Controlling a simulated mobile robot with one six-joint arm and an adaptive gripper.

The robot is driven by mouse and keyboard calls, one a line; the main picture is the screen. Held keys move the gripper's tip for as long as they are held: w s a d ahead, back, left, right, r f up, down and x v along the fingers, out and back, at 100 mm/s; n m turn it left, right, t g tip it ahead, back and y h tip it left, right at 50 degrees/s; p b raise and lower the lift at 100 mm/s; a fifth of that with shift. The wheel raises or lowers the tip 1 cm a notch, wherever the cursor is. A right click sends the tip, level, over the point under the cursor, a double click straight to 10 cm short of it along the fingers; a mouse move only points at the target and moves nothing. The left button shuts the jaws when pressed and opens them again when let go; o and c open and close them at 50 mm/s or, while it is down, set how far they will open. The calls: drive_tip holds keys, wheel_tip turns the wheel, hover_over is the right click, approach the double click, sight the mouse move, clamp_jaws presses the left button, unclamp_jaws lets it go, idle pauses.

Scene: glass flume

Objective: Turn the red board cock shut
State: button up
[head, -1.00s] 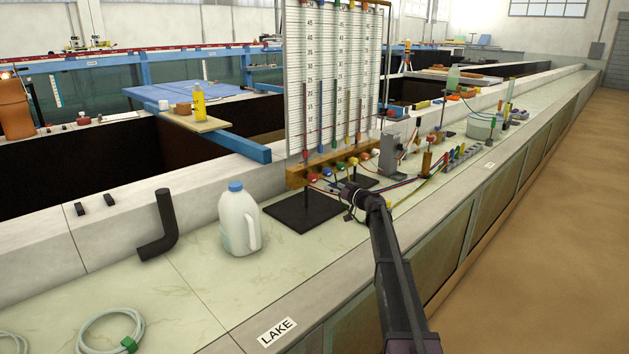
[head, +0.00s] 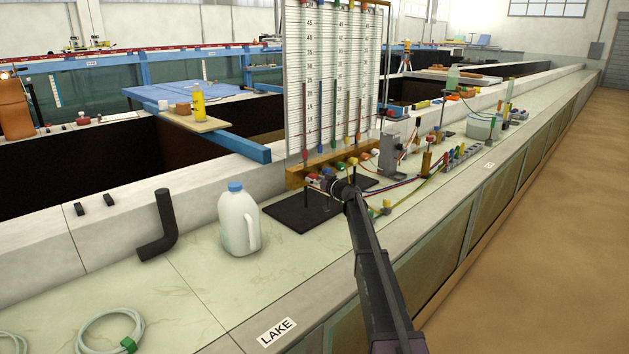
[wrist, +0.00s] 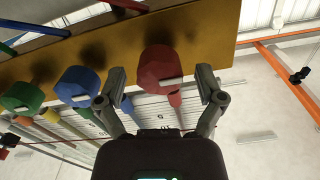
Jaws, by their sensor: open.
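The red board cock (wrist: 160,66) is a faceted red knob with a pale bar on its face, on the wooden rail (wrist: 215,30). In the wrist view it lies between the two jaws of my gripper (wrist: 161,84), with visible gaps at both sides. The gripper is open, its fingertips just short of or beside the knob; the exact depth I cannot tell. In the head view the red cock (head: 313,177) is at the left end of the rail, and my gripper (head: 326,183) is close in front of it. The blue cock (wrist: 78,87) and green cock (wrist: 22,98) are left of it in the wrist view.
The tall scaled tube board (head: 335,80) rises above the rail. A white jug with a blue cap (head: 239,222) and a black elbow pipe (head: 160,230) stand to the left. Coloured hoses (head: 405,185) run to the right. The front counter near the LAKE label (head: 277,331) is clear.

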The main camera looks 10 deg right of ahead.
drive_tip(key=shift+c, duration=0.2)
drive_tip(key=c, duration=1)
drive_tip(key=shift+c, duration=0.4)
